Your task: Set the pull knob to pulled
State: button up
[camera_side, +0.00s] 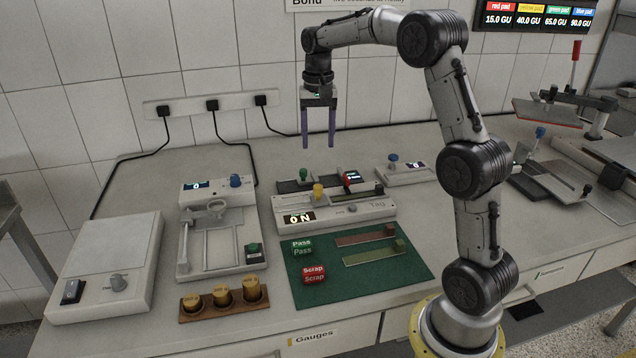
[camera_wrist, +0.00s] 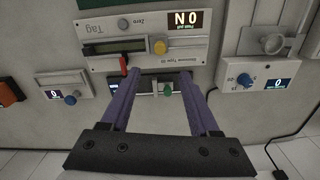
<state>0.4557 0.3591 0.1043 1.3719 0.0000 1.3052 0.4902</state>
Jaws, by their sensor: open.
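My gripper (camera_side: 318,146) hangs with its two purple fingers apart and empty, above the back of the bench. In the wrist view the fingers (camera_wrist: 158,82) span the small rear unit with a green knob (camera_wrist: 168,90), well above it. In the side view that green knob (camera_side: 304,174) stands behind the white tester (camera_side: 375,211). The tester has a yellow knob (camera_side: 318,193), a red part (camera_side: 348,177) at its back and a display reading 0 N (camera_side: 299,217). The yellow knob also shows in the wrist view (camera_wrist: 160,47). I cannot tell which is the pull knob.
A unit with a blue knob (camera_side: 393,158) stands right of the rear unit; another blue-knobbed device (camera_side: 208,232) stands left. A green mat (camera_side: 330,278) with Pass and Scrap blocks lies in front. A socket strip (camera_side: 210,105) with cables is on the wall.

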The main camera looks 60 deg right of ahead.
aim_at(318, 186)
notch_tip(318, 186, down, 13)
jog(key=shift+r, duration=0.1)
dwell(0.3)
jog(key=shift+c, duration=0.4)
grip_shut()
dwell(1.0)
